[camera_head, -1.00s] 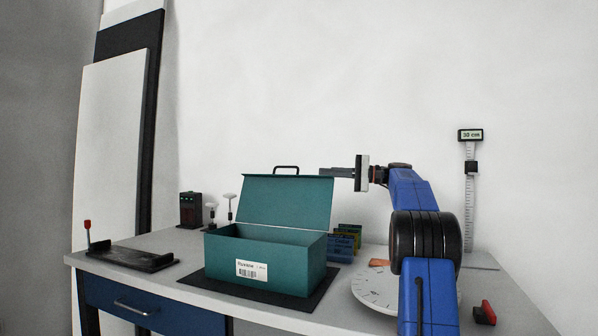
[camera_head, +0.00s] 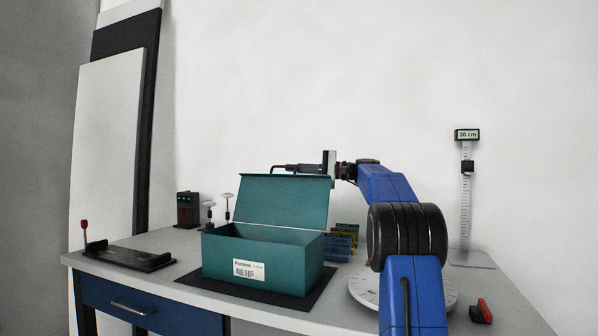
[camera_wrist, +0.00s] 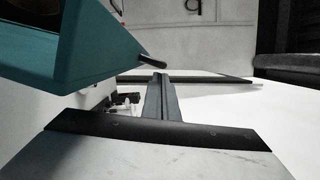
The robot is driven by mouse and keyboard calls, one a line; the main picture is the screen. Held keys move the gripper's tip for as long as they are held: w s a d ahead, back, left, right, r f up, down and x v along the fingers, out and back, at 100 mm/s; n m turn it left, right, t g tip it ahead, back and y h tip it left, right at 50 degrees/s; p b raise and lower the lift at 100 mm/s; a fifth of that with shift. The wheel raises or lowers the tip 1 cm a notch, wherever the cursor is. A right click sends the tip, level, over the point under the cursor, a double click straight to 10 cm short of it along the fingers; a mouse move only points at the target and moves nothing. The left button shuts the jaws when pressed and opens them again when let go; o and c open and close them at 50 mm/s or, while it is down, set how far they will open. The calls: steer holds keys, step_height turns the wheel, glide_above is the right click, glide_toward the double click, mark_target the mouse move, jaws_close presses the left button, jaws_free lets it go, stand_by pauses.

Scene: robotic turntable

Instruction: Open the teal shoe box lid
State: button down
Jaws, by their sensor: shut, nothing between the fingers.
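The teal shoe box (camera_head: 222,258) stands on a dark mat on the table, with a white label on its front. Its lid (camera_head: 284,201) is raised at the back edge, near upright and leaning back, and the box's inside shows. A black handle (camera_head: 275,168) shows at the lid's top edge. My gripper (camera_head: 292,167) is shut and empty, just above the lid's top edge near the handle; I cannot tell whether it touches. In the wrist view my gripper's fingers (camera_wrist: 157,100) are together beside a teal surface (camera_wrist: 80,55) at the upper left, with a dark bar (camera_wrist: 152,62) by it.
The dark mat (camera_head: 305,300) lies under the box. A white round turntable (camera_head: 362,291) and several small coloured boxes (camera_head: 338,245) are to the right. A height gauge (camera_head: 467,200) stands at the far right. Space above the table is open.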

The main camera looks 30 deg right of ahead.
steer(key=shift+s+a, duration=0.1)
steer(key=shift+a, duration=0.05)
steer(key=shift+s+a+r+n, duration=0.4)
steer(key=shift+s+a+n, duration=0.25)
steer(key=shift+a, duration=0.15)
steer(key=shift+s+a+r+n, duration=0.4)
steer(key=shift+s+a+n, duration=0.2)
steer(key=shift+a, duration=0.2)
